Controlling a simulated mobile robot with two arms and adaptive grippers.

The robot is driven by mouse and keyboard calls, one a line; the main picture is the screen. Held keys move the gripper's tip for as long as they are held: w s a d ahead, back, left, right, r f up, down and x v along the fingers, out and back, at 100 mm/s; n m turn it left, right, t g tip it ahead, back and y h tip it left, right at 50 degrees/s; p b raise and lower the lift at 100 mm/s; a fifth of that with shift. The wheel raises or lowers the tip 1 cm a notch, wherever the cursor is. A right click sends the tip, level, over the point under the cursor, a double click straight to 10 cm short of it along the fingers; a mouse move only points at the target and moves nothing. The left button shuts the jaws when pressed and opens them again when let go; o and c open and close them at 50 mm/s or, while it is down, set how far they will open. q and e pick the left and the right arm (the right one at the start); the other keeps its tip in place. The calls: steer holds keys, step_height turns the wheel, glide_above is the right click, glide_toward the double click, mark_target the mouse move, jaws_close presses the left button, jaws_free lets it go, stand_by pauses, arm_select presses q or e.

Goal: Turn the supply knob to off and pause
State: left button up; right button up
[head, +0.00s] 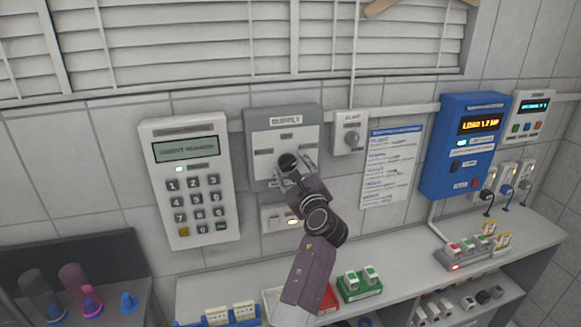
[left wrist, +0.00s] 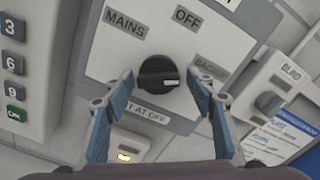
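The grey supply panel (head: 263,135) is on the wall at upper middle in the head view. Its round black knob (left wrist: 152,75) shows in the left wrist view, with MAINS, OFF and BACKUP labels around it. The knob's white mark points right, towards the BACKUP side rather than OFF. My left gripper (head: 291,168) is in front of the panel's lower part. In the left wrist view its blue-padded fingers (left wrist: 161,84) are open on either side of the knob, with gaps visible. The head view partly hides the knob behind the gripper. My right gripper is out of view.
A keypad unit (head: 187,180) is left of the panel. A smaller knob box (head: 350,132) and a printed sheet (head: 391,165) are to its right. A blue unit (head: 463,147) is further right. A counter (head: 400,285) with small colored blocks runs below.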

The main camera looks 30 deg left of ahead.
arm_select(q)
steer(key=shift+c, duration=1.2)
steer(key=shift+a, duration=0.15)
steer(key=c, duration=0.5)
steer(key=shift+c, duration=0.7)
steer(key=shift+n+b, duration=0.35)
steer(key=shift+n, duration=0.05)
steer(key=n+b, duration=0.4)
steer(key=n, duration=0.1)
steer(key=shift+n, duration=0.4)
steer(key=n+b, duration=0.3)
steer(key=n, duration=0.1)
steer(key=shift+r+b, duration=0.15)
steer(key=shift+b, duration=0.2)
steer(key=shift+r+n+b, duration=0.15)
steer(key=shift+n+b, duration=0.2)
steer(key=shift+n, duration=0.25)
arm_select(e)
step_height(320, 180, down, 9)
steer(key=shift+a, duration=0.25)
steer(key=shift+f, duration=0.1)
arm_select(q)
steer(key=shift+r, duration=0.1)
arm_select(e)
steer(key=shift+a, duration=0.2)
